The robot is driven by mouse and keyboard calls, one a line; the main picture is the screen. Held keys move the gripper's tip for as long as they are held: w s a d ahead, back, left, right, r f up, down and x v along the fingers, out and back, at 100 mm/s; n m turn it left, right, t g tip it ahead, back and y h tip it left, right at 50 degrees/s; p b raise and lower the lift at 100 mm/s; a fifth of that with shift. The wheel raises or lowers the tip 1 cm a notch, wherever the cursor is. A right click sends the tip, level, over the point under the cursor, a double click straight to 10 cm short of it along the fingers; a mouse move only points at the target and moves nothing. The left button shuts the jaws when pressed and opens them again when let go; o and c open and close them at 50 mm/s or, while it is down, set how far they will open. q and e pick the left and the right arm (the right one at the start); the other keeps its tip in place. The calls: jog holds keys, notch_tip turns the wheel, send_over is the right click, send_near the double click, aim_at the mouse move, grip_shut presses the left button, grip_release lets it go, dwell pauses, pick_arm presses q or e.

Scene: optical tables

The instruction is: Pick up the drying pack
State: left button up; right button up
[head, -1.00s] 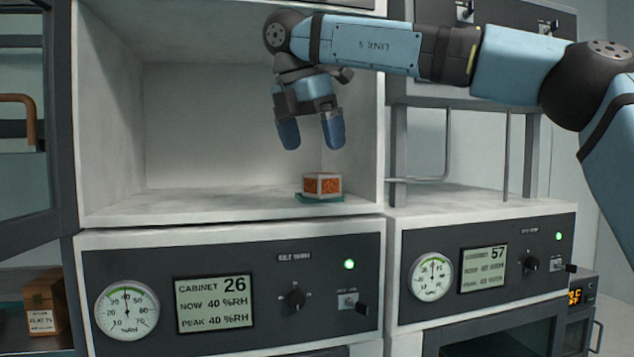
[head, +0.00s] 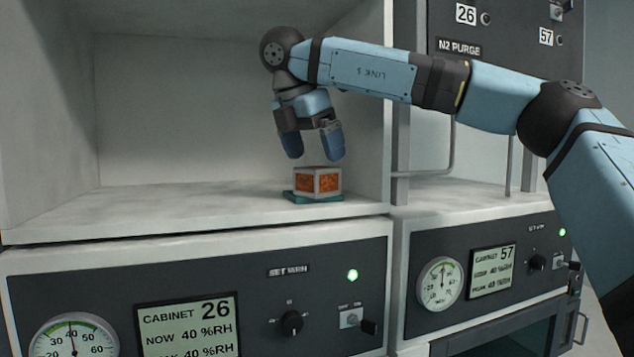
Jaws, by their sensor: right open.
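The drying pack (head: 318,181) is a small box with a pale frame and orange panels. It sits on a thin teal pad (head: 313,196) near the front right of the open cabinet's floor. My right gripper (head: 315,157) hangs above the pack with its blue fingers pointing down. Its fingers are apart, and nothing is between them. The fingertips are just above the pack's top, and I see a small gap. My left gripper is not in view.
The pack's cabinet 26 has a right side wall (head: 388,110) close beside the pack. Its floor (head: 190,203) is clear to the left. Below it is a control panel (head: 250,268) with a dial, display and knobs. Cabinet 57 (head: 480,205) stands at right.

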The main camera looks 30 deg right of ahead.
aim_at(317, 167)
jog(key=shift+w+d+f, duration=0.1)
jog(key=shift+w+f, duration=0.05)
jog(key=shift+f, duration=0.15)
jog(key=shift+s+f+p, duration=0.25)
jog(key=shift+f+p, duration=0.05)
jog(key=shift+f, duration=0.2)
jog(key=x, duration=0.3)
jog(key=shift+w+f+p, duration=0.1)
jog(key=shift+f+p, duration=0.15)
jog(key=shift+p, duration=0.05)
jog(key=shift+w+d+f, duration=0.15)
jog(key=shift+d+f, duration=0.15)
jog(key=shift+f, duration=0.05)
jog(key=shift+a+r, duration=0.1)
jog(key=shift+a, duration=0.05)
jog(key=shift+c, duration=0.3)
jog(key=shift+s+a, duration=0.1)
jog(key=shift+s, duration=0.15)
jog(key=c, duration=0.3)
jog(key=shift+w, duration=0.1)
jog(key=c, duration=0.8)
jog(key=shift+r, duration=0.15)
